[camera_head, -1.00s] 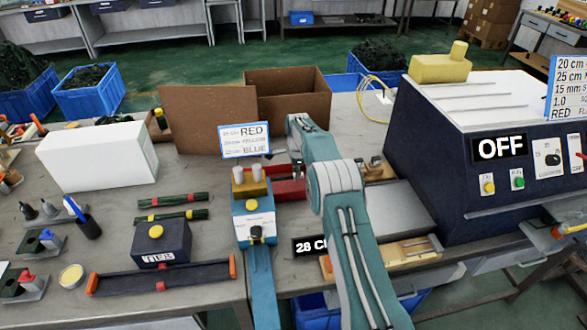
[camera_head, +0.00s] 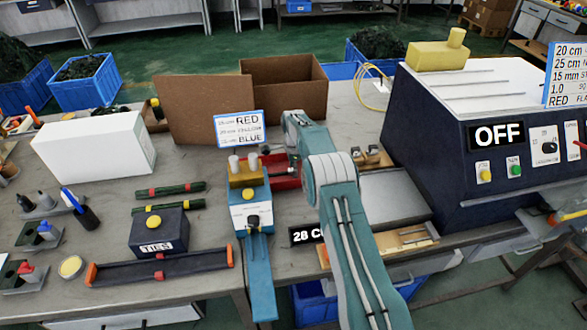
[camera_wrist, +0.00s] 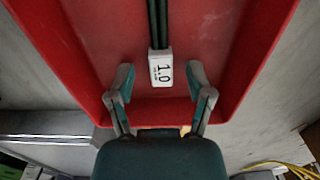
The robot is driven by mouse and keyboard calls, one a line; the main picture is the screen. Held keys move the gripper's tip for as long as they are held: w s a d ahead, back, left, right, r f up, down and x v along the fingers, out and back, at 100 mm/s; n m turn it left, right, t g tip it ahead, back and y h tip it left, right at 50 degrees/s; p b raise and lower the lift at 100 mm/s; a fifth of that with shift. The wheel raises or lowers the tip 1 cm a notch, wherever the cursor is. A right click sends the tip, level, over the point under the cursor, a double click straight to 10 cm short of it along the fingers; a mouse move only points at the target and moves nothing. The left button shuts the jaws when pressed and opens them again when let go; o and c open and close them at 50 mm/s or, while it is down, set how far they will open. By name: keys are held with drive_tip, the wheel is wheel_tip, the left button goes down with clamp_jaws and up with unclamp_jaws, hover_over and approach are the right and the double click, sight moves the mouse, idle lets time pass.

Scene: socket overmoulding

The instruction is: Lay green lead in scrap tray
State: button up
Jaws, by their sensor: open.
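The red scrap tray (camera_wrist: 75,60) fills the wrist view; in the head view part of its red wall shows (camera_head: 287,182) behind my arm. A dark green lead (camera_wrist: 158,22) lies in the tray, with a white tag (camera_wrist: 161,69) marked 1.0 at its near end. My gripper (camera_wrist: 160,74) is open over the tray's near end, one finger on each side of the tag, with gaps between. Whether the tag rests on the tray floor is hard to tell. In the head view my arm hides the gripper and the lead.
The blue fixture (camera_head: 251,210) stands left of my arm, the dark machine (camera_head: 440,140) marked OFF right of it. Cardboard boxes (camera_head: 205,115) stand behind. Two bundled green leads (camera_head: 182,187) lie on the bench by the TIES box (camera_head: 158,232).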

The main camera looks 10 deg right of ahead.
drive_tip(key=shift+a+r, duration=0.2)
drive_tip(key=shift+r, duration=0.25)
wheel_tip(320, 180, up, 11)
drive_tip(key=shift+d, duration=0.25)
